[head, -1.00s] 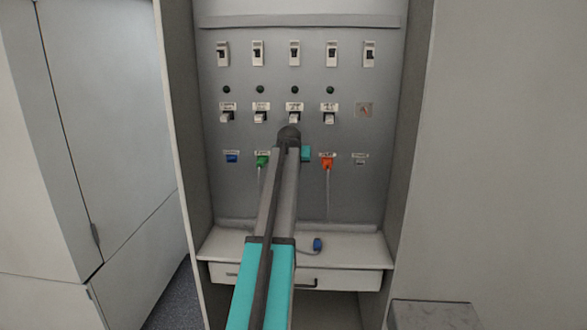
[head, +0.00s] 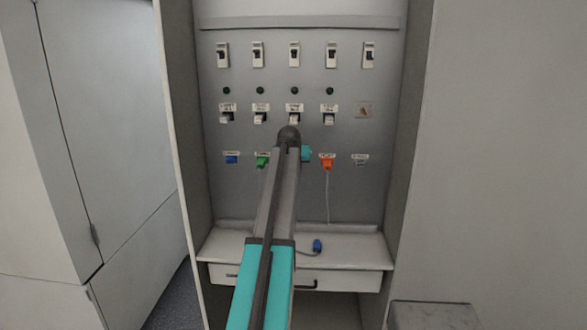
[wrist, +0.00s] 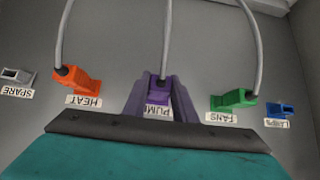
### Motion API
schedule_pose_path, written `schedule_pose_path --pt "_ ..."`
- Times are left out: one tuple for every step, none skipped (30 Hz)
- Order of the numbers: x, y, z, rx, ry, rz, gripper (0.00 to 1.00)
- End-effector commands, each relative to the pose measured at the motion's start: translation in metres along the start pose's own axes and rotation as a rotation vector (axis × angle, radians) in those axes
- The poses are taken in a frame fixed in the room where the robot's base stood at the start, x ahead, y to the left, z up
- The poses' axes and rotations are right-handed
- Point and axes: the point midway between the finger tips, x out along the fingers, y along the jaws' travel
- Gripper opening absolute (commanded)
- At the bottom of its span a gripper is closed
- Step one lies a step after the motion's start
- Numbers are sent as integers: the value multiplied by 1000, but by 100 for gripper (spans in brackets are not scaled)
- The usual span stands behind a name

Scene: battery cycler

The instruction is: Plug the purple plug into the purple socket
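The purple plug (wrist: 160,84) is in the middle of the wrist view, its grey cable running up the picture. It sits at the PUMP label, against the panel. My gripper (wrist: 161,80) has its two purple-grey fingers on either side of the plug, and they appear closed on it. The purple socket is hidden behind the plug, so I cannot tell how deep the plug sits. In the head view my arm covers that spot, and only a teal piece of my gripper (head: 306,153) shows beside it.
An orange plug (head: 327,163) and a green plug (head: 262,161) sit in neighbouring sockets with cables. The blue socket (head: 231,159) and the grey SPARE socket (head: 360,159) are empty. A loose blue plug (head: 317,245) lies on the shelf (head: 355,251). Switches line the panel above.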

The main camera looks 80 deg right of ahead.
Motion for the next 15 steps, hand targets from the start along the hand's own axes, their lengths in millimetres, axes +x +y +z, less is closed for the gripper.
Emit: schedule_pose_path --pt "0 0 0 0 0 0 33" --pt "0 0 0 0 0 0 38" --pt "0 0 0 0 0 0 45" --pt "0 0 0 0 0 0 45" --pt "0 0 0 0 0 0 45" --pt "0 0 0 0 0 0 45" --pt "0 0 0 0 0 0 45" --pt "0 0 0 0 0 0 45" --pt "0 0 0 0 0 0 45" --pt "0 0 0 0 0 0 45" --pt "0 0 0 0 0 0 45" --pt "0 0 0 0 0 0 45" --pt "-1 0 0 0 0 0 45" --pt "-1 0 0 0 0 0 45" --pt "-2 0 0 0 0 0 45"
